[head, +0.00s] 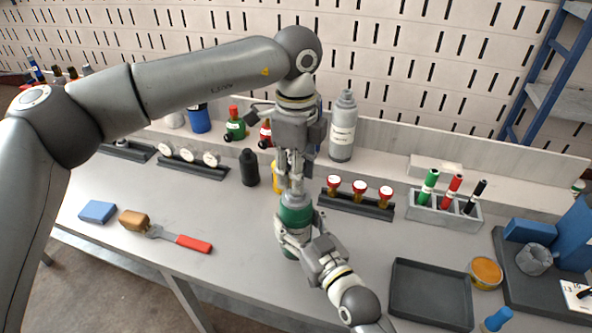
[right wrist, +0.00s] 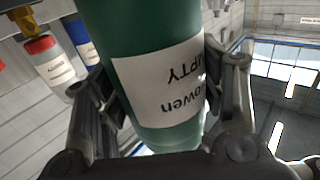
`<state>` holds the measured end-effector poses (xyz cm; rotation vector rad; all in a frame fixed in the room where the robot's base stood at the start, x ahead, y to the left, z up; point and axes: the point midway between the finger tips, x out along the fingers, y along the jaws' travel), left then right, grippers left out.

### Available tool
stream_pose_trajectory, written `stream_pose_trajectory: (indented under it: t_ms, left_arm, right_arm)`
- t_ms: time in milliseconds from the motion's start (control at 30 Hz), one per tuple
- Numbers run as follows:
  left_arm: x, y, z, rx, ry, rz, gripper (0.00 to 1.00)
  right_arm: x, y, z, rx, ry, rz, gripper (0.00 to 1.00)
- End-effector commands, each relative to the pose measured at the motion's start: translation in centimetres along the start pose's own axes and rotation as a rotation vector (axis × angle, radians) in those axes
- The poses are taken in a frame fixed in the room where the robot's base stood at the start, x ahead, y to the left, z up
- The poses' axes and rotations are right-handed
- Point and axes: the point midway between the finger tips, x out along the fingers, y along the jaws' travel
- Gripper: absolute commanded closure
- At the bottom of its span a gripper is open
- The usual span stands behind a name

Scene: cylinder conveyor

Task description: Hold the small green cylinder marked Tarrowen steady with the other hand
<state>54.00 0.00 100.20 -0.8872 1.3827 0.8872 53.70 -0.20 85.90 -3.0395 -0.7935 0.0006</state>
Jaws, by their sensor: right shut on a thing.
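The small green cylinder (head: 297,216) stands about upright over the front middle of the table, with a grey top. Its white label shows upside down in the right wrist view (right wrist: 160,85), reading "EMPTY" and part of a name ending in "owen". My right gripper (head: 296,236) is shut on the cylinder's body, one finger on each side. My left gripper (head: 291,188) points straight down at the grey top from above. Its fingertips are at the top, but whether they grip it is unclear. I cannot tell whether the cylinder's base touches the table.
Red-capped valves (head: 358,189) in a rack and a black bottle (head: 249,167) stand behind. A grey marker holder (head: 444,208) and an empty dark tray (head: 430,292) are to the right.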

Motion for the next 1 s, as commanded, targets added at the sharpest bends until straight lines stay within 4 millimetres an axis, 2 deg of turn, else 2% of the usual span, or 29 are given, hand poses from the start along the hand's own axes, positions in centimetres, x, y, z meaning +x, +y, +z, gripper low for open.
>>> stream_pose_trajectory:
  t_ms: [67,400,767,867,1000]
  left_arm:
    - [0.0,0.0,0.0,0.001,0.000,0.000,0.53]
    - [-0.1,0.0,0.0,0.001,0.000,-0.001,0.52]
    - [-2.5,0.0,0.0,0.003,0.000,-0.001,0.52]
    - [-2.5,0.0,0.0,0.039,0.000,0.000,0.52]
    - [-2.5,0.0,0.0,0.182,0.000,0.000,0.52]
  right_arm:
    - [0.0,0.1,0.1,-0.001,-0.001,0.001,0.66]
    - [0.0,0.0,0.0,-0.002,-0.001,0.001,0.66]
    - [0.0,0.0,0.1,-0.002,-0.001,0.001,0.66]
    - [0.0,0.0,0.1,-0.002,-0.001,0.000,0.66]
    - [0.0,0.0,0.0,-0.002,-0.001,0.000,0.66]
